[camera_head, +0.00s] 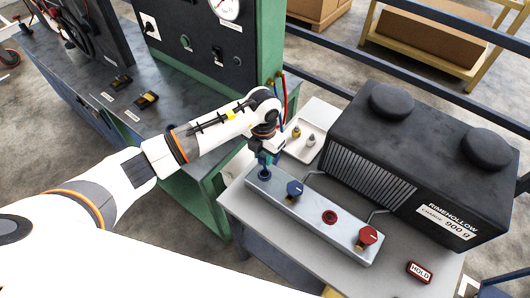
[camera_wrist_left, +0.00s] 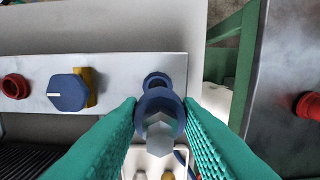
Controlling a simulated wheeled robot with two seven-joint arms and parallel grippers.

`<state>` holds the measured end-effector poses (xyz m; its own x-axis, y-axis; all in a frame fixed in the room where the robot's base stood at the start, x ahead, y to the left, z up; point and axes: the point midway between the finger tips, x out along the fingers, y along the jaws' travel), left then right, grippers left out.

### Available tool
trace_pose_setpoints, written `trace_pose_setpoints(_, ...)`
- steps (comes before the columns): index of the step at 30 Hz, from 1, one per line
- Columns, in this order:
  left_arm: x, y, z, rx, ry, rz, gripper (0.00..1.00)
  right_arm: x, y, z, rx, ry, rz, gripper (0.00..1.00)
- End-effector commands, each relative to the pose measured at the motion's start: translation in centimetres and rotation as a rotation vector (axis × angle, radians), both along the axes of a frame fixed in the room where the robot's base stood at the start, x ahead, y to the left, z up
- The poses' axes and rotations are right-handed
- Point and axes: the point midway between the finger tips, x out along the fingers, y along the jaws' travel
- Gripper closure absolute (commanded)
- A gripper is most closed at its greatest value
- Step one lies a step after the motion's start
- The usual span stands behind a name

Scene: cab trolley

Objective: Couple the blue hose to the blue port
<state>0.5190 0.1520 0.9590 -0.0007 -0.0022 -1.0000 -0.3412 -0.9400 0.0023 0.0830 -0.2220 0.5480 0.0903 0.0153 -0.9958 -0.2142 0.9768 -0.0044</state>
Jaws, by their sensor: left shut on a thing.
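My left gripper (camera_head: 265,158) is above the left end of the metal manifold block (camera_head: 312,212). In the left wrist view its teal fingers (camera_wrist_left: 160,125) are shut on the blue hose coupling (camera_wrist_left: 160,104), a blue collar with a grey hexagonal end. The blue port (camera_wrist_left: 156,79) shows just beyond the collar, partly covered by it. The port also shows below the fingers in the head view (camera_head: 264,176). I cannot tell whether coupling and port touch. The right gripper is not in view.
A blue knob (camera_head: 294,188), a red port (camera_head: 329,217) and a red knob (camera_head: 368,236) line the block. A black ribbed unit (camera_head: 412,150) stands behind. A white tray (camera_head: 318,128) holds small fittings. A green cabinet (camera_head: 262,50) stands behind my arm.

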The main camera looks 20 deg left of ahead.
Motion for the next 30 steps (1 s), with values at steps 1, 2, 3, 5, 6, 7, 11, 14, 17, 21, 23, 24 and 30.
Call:
trace_pose_setpoints(1,0.0,0.0,0.0,0.000,-0.001,0.000,1.00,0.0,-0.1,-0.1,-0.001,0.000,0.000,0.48)
trace_pose_setpoints(2,0.0,0.0,-0.1,-0.001,-0.001,0.000,1.00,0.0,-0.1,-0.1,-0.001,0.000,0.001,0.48)
trace_pose_setpoints(3,0.0,0.0,-0.2,-0.001,-0.001,0.000,1.00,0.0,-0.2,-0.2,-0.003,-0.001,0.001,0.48)
trace_pose_setpoints(5,0.0,-0.1,-0.4,-0.001,-0.001,0.000,1.00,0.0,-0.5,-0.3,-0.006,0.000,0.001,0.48)
trace_pose_setpoints(6,0.0,-0.1,-0.6,-0.001,-0.001,0.000,1.00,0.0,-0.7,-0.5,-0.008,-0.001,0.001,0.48)
trace_pose_setpoints(7,0.0,-0.1,-0.8,-0.001,0.000,0.000,1.00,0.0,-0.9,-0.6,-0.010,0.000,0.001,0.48)
trace_pose_setpoints(11,0.0,-0.1,-1.8,-0.001,0.000,0.000,1.00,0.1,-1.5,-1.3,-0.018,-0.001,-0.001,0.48)
trace_pose_setpoints(14,0.0,0.0,-2.7,-0.001,0.000,0.000,1.00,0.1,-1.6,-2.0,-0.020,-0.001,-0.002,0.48)
trace_pose_setpoints(17,0.0,0.0,-3.7,-0.001,0.001,0.000,1.00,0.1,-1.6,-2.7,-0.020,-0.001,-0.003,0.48)
trace_pose_setpoints(21,0.0,-0.1,-5.0,-0.001,0.000,0.000,1.00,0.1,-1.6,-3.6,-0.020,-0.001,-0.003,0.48)
trace_pose_setpoints(23,0.0,-0.1,-5.3,-0.001,0.000,0.000,1.00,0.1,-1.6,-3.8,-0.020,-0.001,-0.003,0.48)
trace_pose_setpoints(24,0.0,-0.1,-5.5,-0.001,-0.001,0.000,1.00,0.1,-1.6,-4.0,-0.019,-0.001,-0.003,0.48)
trace_pose_setpoints(30,0.0,-0.1,-5.8,-0.001,-0.001,0.000,1.00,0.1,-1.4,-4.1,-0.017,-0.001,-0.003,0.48)
